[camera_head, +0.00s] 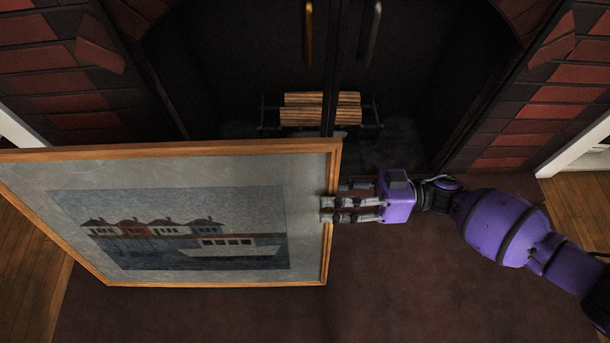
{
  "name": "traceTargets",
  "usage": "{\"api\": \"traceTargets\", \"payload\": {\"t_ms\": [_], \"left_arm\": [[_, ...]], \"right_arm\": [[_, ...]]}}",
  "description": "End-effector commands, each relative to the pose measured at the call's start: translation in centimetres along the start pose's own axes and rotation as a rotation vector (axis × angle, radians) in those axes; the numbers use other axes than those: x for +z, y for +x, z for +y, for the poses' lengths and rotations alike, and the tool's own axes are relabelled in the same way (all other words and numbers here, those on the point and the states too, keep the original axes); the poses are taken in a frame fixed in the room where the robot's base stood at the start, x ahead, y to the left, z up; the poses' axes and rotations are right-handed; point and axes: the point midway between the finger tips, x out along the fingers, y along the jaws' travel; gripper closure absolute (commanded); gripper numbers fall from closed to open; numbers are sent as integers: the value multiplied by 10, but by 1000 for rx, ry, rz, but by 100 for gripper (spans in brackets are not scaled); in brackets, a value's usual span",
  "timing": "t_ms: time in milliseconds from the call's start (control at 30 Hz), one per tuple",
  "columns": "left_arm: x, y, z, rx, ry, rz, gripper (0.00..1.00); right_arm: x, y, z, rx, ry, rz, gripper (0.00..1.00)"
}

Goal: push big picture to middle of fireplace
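The big picture (165,235) has an orange-brown wooden frame and shows houses and a boat by water. It stands tilted in front of the left part of the fireplace (415,80). My purple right gripper (330,210) comes in from the right, with its fingertips at the right edge of the picture frame. The fingers overlap that edge; whether they grip it or only touch it cannot be told. My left gripper is not in view.
Split firewood (320,108) lies on a rack inside the dark fireplace opening. Two door handles (309,35) hang at the top. Red brick columns (575,75) flank the opening. The dark hearth floor (400,300) is clear at the lower right.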

Motion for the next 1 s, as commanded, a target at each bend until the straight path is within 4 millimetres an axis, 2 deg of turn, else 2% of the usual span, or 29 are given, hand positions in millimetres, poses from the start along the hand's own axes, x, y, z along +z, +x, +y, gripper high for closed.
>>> {"api": "traceTargets", "payload": {"t_ms": [433,567,1000], "left_arm": [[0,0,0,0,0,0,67],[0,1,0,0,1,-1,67],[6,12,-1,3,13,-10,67]], "right_arm": [[0,0,0,0,1,0,62],[1,5,0,0,0,1,62],[-2,67,2,-3,-5,3,62]]}}
